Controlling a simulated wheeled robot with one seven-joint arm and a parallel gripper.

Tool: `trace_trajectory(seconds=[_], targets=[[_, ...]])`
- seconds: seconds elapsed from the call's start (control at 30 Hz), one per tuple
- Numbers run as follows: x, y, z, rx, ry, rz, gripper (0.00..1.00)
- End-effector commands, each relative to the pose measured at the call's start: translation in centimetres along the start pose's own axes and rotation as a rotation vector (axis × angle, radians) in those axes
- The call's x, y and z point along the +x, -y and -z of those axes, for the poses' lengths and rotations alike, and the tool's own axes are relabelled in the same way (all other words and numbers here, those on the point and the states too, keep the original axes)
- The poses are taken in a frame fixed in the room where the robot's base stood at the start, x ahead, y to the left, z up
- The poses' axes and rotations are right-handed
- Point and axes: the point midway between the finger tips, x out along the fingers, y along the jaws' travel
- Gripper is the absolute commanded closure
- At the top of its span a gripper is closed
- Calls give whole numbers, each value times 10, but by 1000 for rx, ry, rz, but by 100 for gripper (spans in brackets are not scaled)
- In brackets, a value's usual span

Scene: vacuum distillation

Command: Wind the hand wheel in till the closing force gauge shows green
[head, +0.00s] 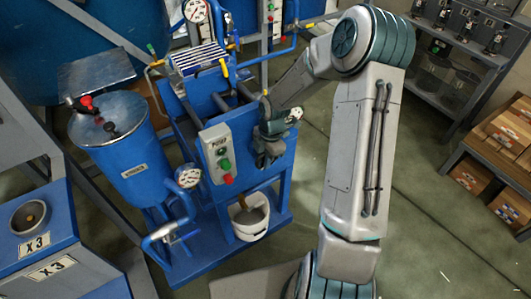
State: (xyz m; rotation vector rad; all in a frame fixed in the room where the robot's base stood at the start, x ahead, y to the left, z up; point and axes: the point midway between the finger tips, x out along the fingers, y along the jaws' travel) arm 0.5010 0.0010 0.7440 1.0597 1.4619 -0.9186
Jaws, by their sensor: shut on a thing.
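The blue filter press frame (285,155) stands in the middle of the head view, with a pack of plates (198,59) at its far end. My gripper (266,160) is at the press's near right end, pointing down and shut on what seems to be the hand wheel. The wheel is mostly hidden behind my gripper and wrist, so its turn cannot be read. One round white gauge (188,178) is at the lower left of the press and another gauge (195,11) is at the top. I cannot tell which is the closing force gauge, and no green reading is legible.
A grey control box (216,153) with green and red buttons stands close left of my gripper. A white bucket (249,222) sits below. A blue tank (128,160) stands left. Shelving (440,75) and cardboard boxes (510,130) are at the right, with open floor between.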

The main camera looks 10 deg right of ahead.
Motion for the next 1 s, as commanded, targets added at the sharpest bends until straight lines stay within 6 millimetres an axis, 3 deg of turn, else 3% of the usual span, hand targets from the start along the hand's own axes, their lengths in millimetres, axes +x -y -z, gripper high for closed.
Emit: trace_trajectory(seconds=[0.6,0.63,0.7,1.0], targets=[[-1,0,-1,1,-100,-1,100],[-1,0,-1,1,-100,-1,84],[-1,0,-1,1,-100,-1,65],[-2,0,-1,1,-100,-2,65]])
